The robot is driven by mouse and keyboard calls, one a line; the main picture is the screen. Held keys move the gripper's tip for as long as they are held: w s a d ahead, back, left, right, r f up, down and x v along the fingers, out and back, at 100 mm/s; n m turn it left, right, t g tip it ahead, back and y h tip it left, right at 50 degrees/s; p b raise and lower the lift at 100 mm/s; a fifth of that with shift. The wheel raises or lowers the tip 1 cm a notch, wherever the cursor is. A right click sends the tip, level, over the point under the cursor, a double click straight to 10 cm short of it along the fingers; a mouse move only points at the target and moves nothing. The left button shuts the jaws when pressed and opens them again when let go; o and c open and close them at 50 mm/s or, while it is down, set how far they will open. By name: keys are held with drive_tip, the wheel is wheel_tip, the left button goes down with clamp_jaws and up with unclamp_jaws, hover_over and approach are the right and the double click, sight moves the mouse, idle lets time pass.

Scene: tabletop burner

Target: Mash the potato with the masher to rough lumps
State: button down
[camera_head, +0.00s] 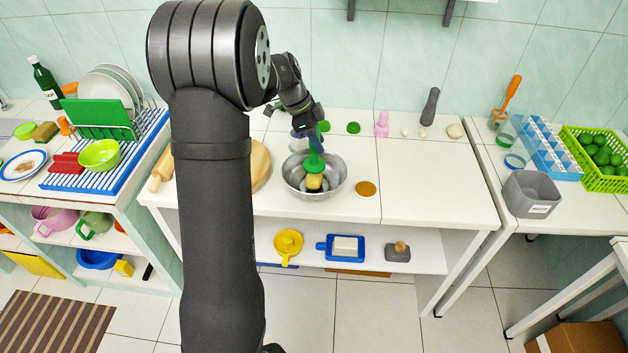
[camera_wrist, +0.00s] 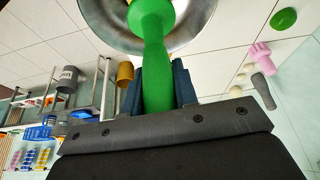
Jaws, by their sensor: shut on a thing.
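A metal bowl (camera_head: 330,186) stands on the white middle table, and its rim shows at the top of the wrist view (camera_wrist: 205,22). The yellowish potato (camera_head: 314,182) lies in the bowl. The green masher (camera_head: 314,162) reaches down over the potato, and I cannot tell whether it touches it. My gripper (camera_head: 303,133) is above the bowl. In the wrist view its fingers (camera_wrist: 158,85) are shut around the green masher handle (camera_wrist: 156,60). The masher's lower end and the potato are hidden from the wrist view.
A round wooden board (camera_head: 260,165) is left of the bowl, partly behind my arm. A green lid (camera_head: 353,128), a pink item (camera_head: 382,124) and a dark pestle-like item (camera_head: 430,106) stand behind. The table's right front is clear.

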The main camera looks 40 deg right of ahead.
sight(317, 164)
idle(1.0)
drive_tip(key=shift+f, duration=0.1)
idle(0.6)
wheel_tip(317, 164, down, 5)
drive_tip(key=shift+f, duration=0.15)
wheel_tip(317, 164, up, 5)
drive_tip(key=shift+r, duration=0.1)
idle(0.8)
